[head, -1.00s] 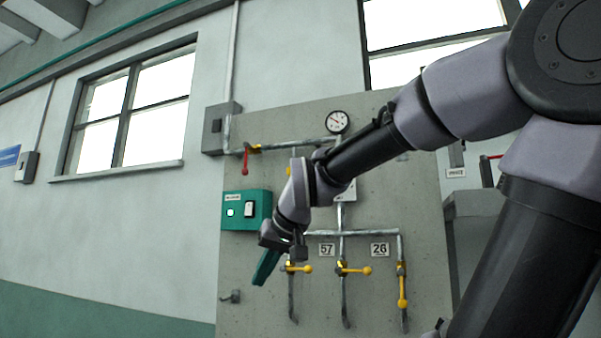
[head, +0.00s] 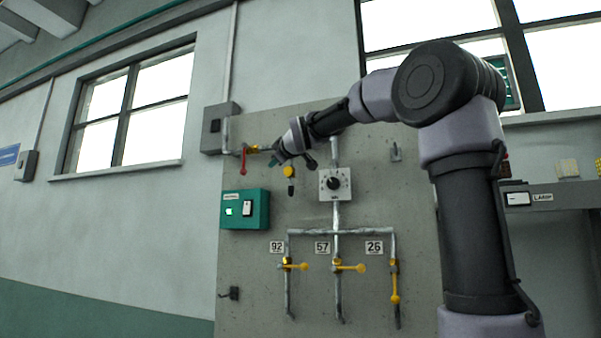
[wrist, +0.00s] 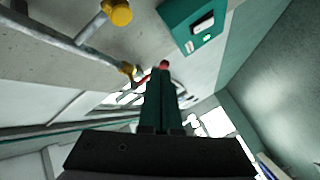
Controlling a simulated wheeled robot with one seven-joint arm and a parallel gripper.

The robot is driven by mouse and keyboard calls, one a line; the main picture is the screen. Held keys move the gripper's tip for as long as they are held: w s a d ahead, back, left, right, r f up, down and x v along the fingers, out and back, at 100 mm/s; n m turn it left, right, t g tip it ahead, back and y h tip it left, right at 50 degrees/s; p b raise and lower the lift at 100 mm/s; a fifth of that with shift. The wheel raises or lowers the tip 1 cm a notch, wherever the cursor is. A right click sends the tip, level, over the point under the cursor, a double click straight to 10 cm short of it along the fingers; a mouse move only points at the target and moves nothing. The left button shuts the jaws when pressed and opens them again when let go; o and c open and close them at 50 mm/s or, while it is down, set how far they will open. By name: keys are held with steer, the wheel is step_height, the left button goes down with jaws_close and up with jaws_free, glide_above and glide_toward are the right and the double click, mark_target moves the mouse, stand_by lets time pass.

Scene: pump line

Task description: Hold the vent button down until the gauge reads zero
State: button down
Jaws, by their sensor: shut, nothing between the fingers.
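My gripper (head: 274,161) is shut and empty, in front of the upper left of the concrete panel, close to the red-handled valve (head: 243,158). In the wrist view its teal fingers (wrist: 162,82) are together, with the red handle end (wrist: 163,65) showing just beyond the tips; I cannot tell whether they touch. A round yellow knob (head: 289,172), possibly the vent button, sits below and right of the gripper. A yellow knob also shows in the wrist view (wrist: 117,11), apart from the fingers. The gauge is hidden behind my arm, so its reading cannot be seen.
A teal box (head: 258,207) with a green-lit lamp and white switch is on the panel's left. A grey dial box (head: 335,184) is mid-panel. Below are several yellow valve handles (head: 349,267) under number plates. A shelf (head: 560,195) is at the right.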

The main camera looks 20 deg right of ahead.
mark_target(287, 169)
steer(key=shift+d+r, duration=0.1)
steer(key=shift+w, duration=0.1)
steer(key=shift+w+d, duration=0.85)
steer(key=shift+w, duration=0.3)
steer(key=shift+w+d, duration=0.8)
steer(key=shift+w, duration=0.35)
steer(key=shift+w+d, duration=0.85)
steer(key=shift+w, duration=0.3)
steer(key=shift+w+d, duration=0.1)
steer(key=shift+w+d, duration=0.2)
steer(key=shift+w, duration=0.05)
